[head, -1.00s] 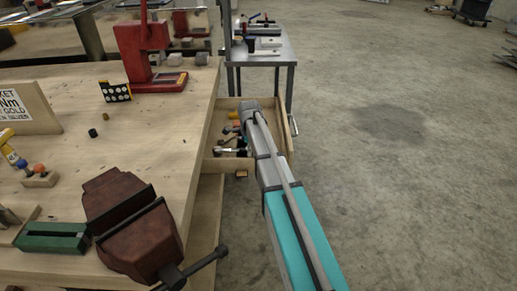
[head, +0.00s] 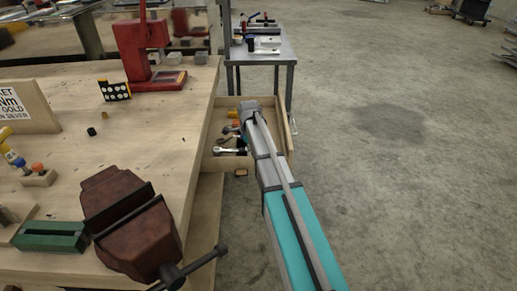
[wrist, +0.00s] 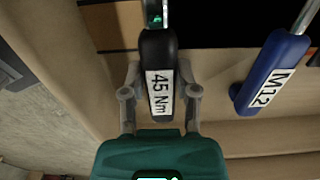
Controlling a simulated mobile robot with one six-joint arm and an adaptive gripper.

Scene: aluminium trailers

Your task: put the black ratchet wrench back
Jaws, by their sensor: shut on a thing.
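The black ratchet wrench (wrist: 158,48) has a black handle with a white "45 Nm" label and shows in the upper middle of the wrist view. A small green light glows near the top edge of that view. My gripper (wrist: 161,82) has its grey fingers on both sides of the handle, shut on it. In the head view a silver wrench head (head: 231,151) shows in the open wooden drawer (head: 222,163), left of my arm. My arm hides the gripper there. I cannot tell whether the wrench touches the drawer floor.
A blue-handled tool (wrist: 274,72) labelled "M12" lies to the right in the wrist view. The workbench (head: 130,155) is left of the drawer, with a brown vise (head: 135,225) near its front. A grey table (head: 270,55) with tools stands behind. Open floor lies right.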

